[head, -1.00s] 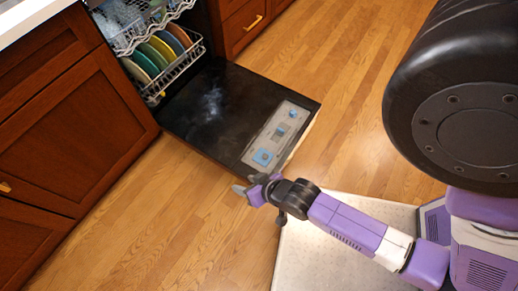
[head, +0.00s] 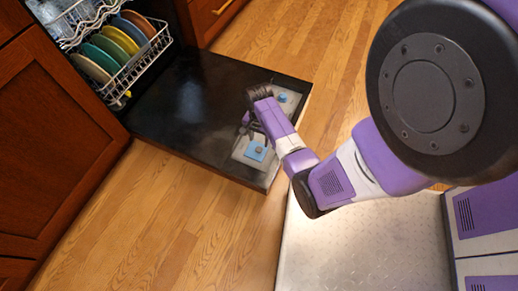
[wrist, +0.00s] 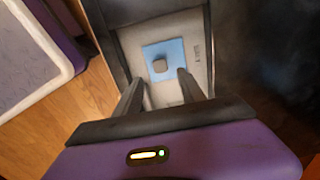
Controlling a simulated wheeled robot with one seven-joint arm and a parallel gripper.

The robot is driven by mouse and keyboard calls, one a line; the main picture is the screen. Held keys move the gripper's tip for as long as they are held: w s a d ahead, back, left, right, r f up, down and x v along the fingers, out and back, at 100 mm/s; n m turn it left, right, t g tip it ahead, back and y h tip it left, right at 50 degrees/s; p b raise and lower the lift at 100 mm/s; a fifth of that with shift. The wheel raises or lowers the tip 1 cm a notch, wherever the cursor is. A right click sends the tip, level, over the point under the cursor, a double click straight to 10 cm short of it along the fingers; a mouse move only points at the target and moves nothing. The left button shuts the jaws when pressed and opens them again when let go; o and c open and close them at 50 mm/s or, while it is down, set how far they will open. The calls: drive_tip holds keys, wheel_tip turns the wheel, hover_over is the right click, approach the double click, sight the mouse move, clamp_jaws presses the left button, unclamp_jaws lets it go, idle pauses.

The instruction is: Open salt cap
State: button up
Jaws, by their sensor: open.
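The dishwasher door (head: 190,105) lies open and flat, with a light grey panel (head: 242,153) set in it. A grey knob-like cap (wrist: 160,63) sits on a blue square (wrist: 175,48) in that panel. The same blue square with its knob seems to show in the head view (head: 256,151). Small lettering beside the square is too blurred to read for sure. My gripper (wrist: 161,80) is open and empty. Its fingers point at the cap from above, one to each side in the wrist view, and appear apart from it. The fingertips (head: 246,127) are partly hidden in the head view.
A second blue square (head: 282,97) lies farther along the panel, partly behind my arm. The lower rack (head: 132,72) holds several coloured plates at the door's far end. Wooden cabinets (head: 62,150) stand at the left. Wood floor (head: 175,215) in front of the door is clear.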

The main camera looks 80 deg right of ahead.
sight(259, 149)
wheel_tip(259, 149, down, 6)
drive_tip(key=b, duration=0.3)
drive_tip(key=shift+f, duration=0.2)
drive_tip(key=shift+a, duration=0.1)
clamp_jaws()
idle(1.1)
